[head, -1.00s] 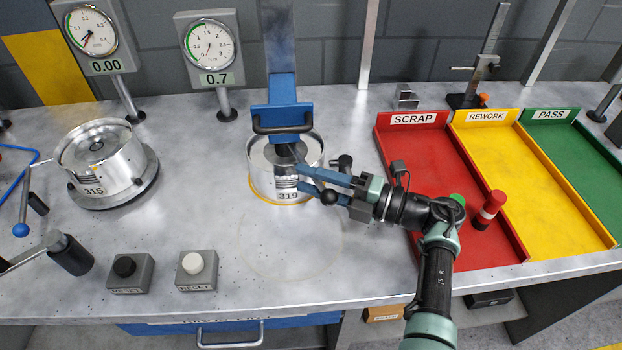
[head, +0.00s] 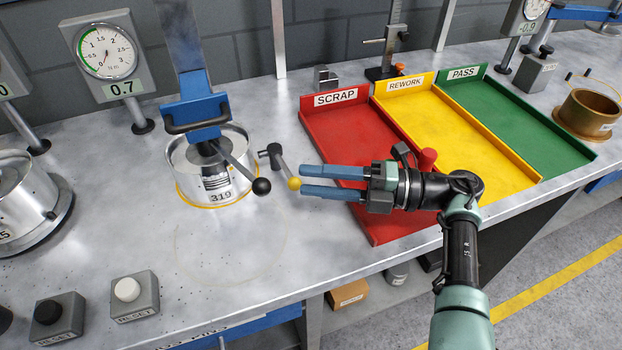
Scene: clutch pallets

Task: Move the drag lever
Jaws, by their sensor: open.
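Two small levers stand by the silver drum marked 319 (head: 205,183). One lever (head: 238,168) runs from the drum's top centre down to a black ball end. The other lever (head: 283,167) stands just right of the drum, with a black pivot head and a yellow knob (head: 294,184). No label shows which is the drag lever. My gripper (head: 302,180) is open, coming from the right with its two blue fingers pointing left. The yellow knob sits at the fingertips; I cannot tell whether they touch it. Nothing is held.
A blue press arm (head: 196,112) with a dark handle stands over the drum. Red scrap (head: 345,140), yellow rework (head: 450,140) and green pass (head: 515,125) trays lie at right, partly under my arm. A gauge reading 0.7 (head: 105,50) stands behind. Bench in front of the drum is clear.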

